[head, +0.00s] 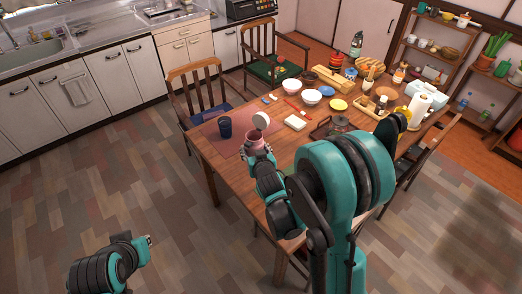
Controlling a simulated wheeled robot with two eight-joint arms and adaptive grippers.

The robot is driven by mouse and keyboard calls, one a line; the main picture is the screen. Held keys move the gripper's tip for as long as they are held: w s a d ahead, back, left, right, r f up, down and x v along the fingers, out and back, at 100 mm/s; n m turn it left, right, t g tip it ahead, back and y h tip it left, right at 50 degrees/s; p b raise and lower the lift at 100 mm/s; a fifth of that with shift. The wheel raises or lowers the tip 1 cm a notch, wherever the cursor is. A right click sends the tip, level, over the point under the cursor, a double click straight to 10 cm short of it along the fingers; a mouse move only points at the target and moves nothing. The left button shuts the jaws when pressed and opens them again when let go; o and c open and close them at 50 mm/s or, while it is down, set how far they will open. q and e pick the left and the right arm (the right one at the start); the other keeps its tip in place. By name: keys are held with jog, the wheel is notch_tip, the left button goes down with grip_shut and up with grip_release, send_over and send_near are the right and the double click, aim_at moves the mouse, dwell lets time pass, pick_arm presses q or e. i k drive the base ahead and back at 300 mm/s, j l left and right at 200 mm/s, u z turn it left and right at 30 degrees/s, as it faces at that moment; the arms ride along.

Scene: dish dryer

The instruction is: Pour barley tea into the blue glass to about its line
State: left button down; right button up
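A dark blue cup (225,127), which looks like the blue glass, stands upright on a pink placemat (208,138) near the table's left end. Its line and contents are too small to make out. My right gripper (258,155) is over the table's left part, right of the cup. A pinkish vessel-like object (254,143) is at its tip, with a white round piece (261,119) just above. I cannot tell whether the fingers are closed on it, and no tea shows. My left gripper (143,243) is low at the left, over the floor, with nothing visible in it.
The wooden table (232,176) also holds white bowls (312,97), a white block-like dish (295,122), a dark pot (340,123) on a tray and a bottle (357,45) at the back. Chairs stand around it. The floor at the left is clear.

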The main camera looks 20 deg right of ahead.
aim_at(224, 122)
jog(key=i+j+z, duration=0.1)
jog(key=z, duration=0.4)
jog(key=i+j+z, duration=0.2)
jog(key=j, duration=0.35)
jog(key=i+j+z, duration=0.1)
jog(key=j+z, duration=0.15)
jog(key=j, duration=0.25)
jog(key=j+z, duration=0.2)
jog(key=j, duration=0.4)
jog(key=i+j, duration=0.1)
jog(key=j, duration=0.3)
jog(key=i+j, duration=0.1)
jog(key=j, duration=0.65)
jog(key=i+j, duration=0.15)
jog(key=j, duration=0.25)
jog(key=i+l, duration=0.35)
jog(key=l+z, duration=0.05)
